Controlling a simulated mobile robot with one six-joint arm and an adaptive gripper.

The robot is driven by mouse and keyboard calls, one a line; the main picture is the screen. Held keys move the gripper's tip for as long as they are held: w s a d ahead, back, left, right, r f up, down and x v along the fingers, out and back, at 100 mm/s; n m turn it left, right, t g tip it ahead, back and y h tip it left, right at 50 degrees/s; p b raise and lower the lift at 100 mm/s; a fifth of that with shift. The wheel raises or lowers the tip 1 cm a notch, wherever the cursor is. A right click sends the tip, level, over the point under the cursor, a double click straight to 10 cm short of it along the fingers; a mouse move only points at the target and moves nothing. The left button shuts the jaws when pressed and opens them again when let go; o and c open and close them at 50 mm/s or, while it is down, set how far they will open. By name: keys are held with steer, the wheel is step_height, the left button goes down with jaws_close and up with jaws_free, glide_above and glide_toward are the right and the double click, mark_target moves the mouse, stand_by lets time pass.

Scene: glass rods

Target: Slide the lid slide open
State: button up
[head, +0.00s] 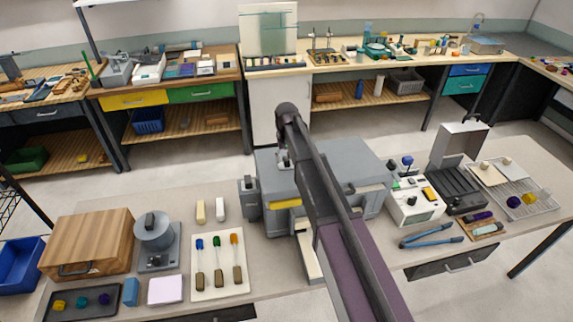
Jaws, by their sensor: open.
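A large grey box-shaped unit (345,165) stands in the middle of the near table, with a flat grey top. A yellow strip (285,204) is on its front left, and a lighter bar-like part shows at its front right. I cannot tell for certain which part is the lid slide. My arm crosses in front of the unit and hides its middle. My gripper (283,158) shows only in small part over the top left of the unit, below the arm's bend. It is open; its fingertips and any contact are hard to make out.
Left on the table are a wooden box (88,243), a grey round-topped device (155,240) and a white board (219,265) with several coloured-handled tools. Right are a white device (414,202), blue-handled pliers (432,236) and a wire rack (535,200). Benches line the back wall.

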steer(key=shift+f+b, duration=0.3)
steer(key=shift+f, duration=0.2)
jaws_close()
